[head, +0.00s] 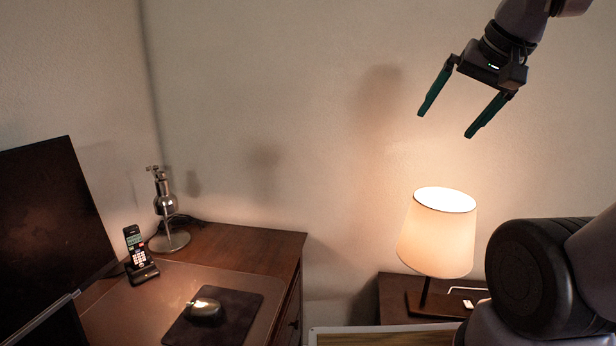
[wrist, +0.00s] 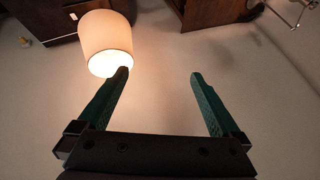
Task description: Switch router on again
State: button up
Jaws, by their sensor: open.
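My gripper (head: 445,124) is open and empty, high in front of the wall and above the lit lamp. In the wrist view my gripper (wrist: 159,73) shows its two green fingers apart with only wall between them. I cannot make out a router for certain in either view. No switch is visible.
The lit lamp (head: 437,235) stands on the dark side table (head: 392,292), below my gripper. The desk (head: 240,250) at left holds a monitor (head: 55,215), cordless phone (head: 139,255), metal stand (head: 167,210) and mouse (head: 205,311). The air around my gripper is clear.

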grip_shut()
dwell(1.7)
